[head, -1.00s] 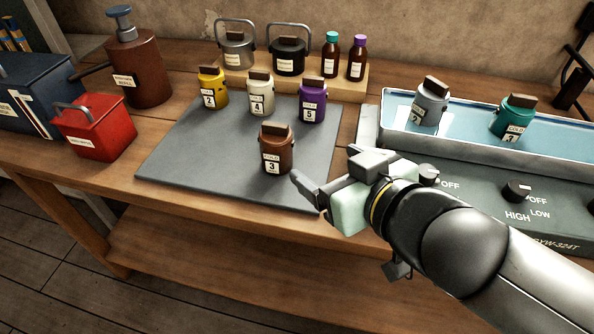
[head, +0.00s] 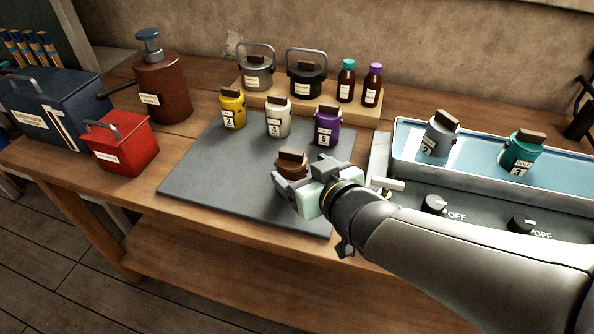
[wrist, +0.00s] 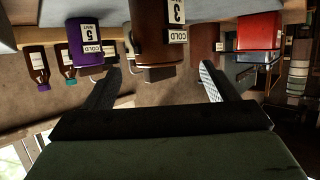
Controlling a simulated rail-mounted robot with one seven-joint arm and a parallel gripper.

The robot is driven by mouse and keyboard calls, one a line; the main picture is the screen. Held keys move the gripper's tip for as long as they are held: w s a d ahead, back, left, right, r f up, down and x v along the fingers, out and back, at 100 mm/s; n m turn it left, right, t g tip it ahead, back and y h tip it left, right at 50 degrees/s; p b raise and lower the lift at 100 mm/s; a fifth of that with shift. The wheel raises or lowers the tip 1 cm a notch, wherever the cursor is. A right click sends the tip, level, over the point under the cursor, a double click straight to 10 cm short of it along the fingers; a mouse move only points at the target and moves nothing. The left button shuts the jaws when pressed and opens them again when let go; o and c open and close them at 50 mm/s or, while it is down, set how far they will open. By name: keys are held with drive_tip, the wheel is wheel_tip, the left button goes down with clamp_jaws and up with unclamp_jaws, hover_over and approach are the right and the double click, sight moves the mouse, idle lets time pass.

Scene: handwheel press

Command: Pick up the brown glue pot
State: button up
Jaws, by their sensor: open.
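The brown glue pot (head: 291,163) stands upright on the grey mat (head: 215,178), near its front right part. Its lower body is hidden behind my gripper (head: 284,188) in the head view. In the wrist view, which is upside down, the brown pot (wrist: 160,35) with its "COLD" and "3" labels is just ahead, between the lines of the two fingers. My gripper (wrist: 160,85) is open and empty, with one finger to each side. I cannot tell whether the fingertips reach beside the pot.
Yellow (head: 232,110), cream (head: 278,118) and purple (head: 326,127) pots stand behind on the mat. A water bath (head: 400,150) holding grey (head: 440,135) and teal (head: 522,152) pots is at right. A red box (head: 120,145) is at left. The mat's front left is clear.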

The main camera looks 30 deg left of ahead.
sight(294, 162)
drive_tip(key=x, duration=0.5)
drive_tip(key=shift+w+a+f, duration=0.15)
drive_tip(key=shift+a, duration=0.15)
drive_tip(key=c, duration=1.5)
drive_tip(key=shift+c, duration=0.9)
drive_tip(key=shift+r, duration=0.2)
